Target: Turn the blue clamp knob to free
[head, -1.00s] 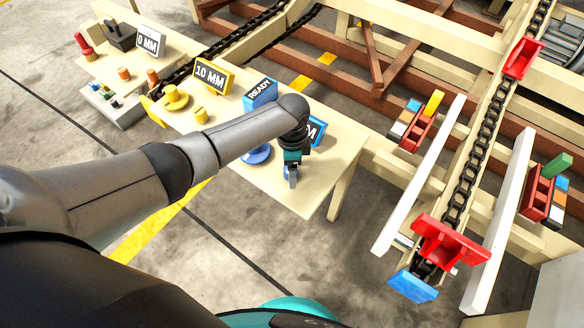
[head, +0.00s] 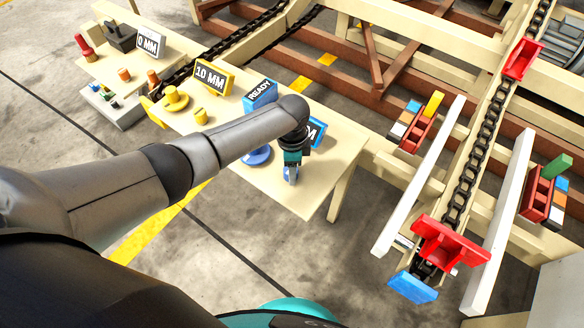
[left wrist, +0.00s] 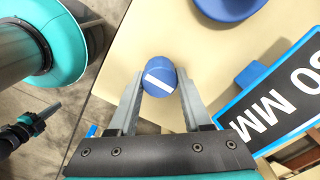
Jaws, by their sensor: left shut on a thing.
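The blue clamp knob (left wrist: 158,80) is a small round piece with a white stripe across its top, standing on the cream table (head: 262,178). In the left wrist view the stripe runs diagonally. My left gripper (left wrist: 158,84) has its two fingers on opposite sides of the knob, shut on it. In the head view my left gripper (head: 291,175) points down near the table's front corner, with a little blue showing at its fingers. What looks like my right gripper (left wrist: 40,115) shows small at the left of the wrist view; its fingers are not clear.
A blue disc (left wrist: 226,6) and a blue-framed MM sign (left wrist: 275,100) stand close to the knob. A blue READY block (head: 260,93), a 10 MM sign (head: 213,77) and a yellow knob (head: 201,116) are farther along the table. A chain conveyor (head: 480,150) runs at the right.

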